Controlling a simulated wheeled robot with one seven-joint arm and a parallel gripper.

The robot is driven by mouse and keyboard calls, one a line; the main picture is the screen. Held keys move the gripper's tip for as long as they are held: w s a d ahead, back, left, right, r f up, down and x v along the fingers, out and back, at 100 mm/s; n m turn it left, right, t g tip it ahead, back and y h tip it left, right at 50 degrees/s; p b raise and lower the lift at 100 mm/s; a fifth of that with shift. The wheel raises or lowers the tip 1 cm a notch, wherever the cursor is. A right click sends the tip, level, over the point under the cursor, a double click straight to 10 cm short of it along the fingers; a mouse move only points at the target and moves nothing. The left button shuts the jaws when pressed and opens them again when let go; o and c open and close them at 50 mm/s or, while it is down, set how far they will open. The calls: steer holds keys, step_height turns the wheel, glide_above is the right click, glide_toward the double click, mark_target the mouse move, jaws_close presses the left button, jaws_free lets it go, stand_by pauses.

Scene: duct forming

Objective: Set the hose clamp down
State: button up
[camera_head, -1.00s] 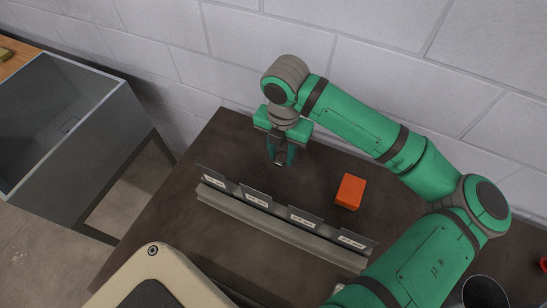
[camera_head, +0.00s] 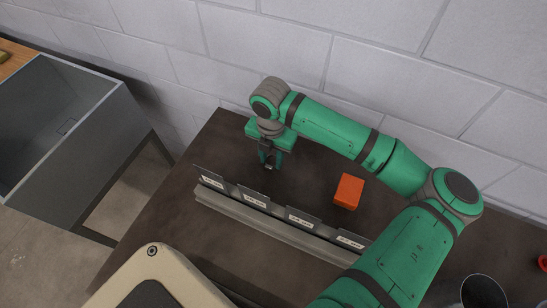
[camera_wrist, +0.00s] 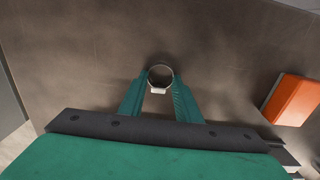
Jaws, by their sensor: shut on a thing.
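The hose clamp (camera_wrist: 160,68) is a small metal ring with a pale block at its near side. My gripper (camera_wrist: 159,92) is shut on it, with the clamp between the tips of its green fingers. In the head view my gripper (camera_head: 270,164) points down low over the dark table (camera_head: 185,215), behind the left part of a label rail. The clamp is tiny there, at the fingertips. I cannot tell whether it touches the table.
A grey rail (camera_head: 270,226) with several upright label cards runs across the table in front of my gripper. An orange block (camera_head: 348,191) lies to the right, also in the wrist view (camera_wrist: 292,100). A grey basin (camera_head: 75,150) stands left. The wall is behind.

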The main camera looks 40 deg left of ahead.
mark_target(272, 162)
steer(key=shift+s+a+f, duration=0.1)
steer(key=o, duration=0.8)
steer(key=shift+o, duration=1.1)
step_height(272, 162, up, 12)
steer(key=shift+d, duration=0.2)
steer(key=shift+a, duration=0.1)
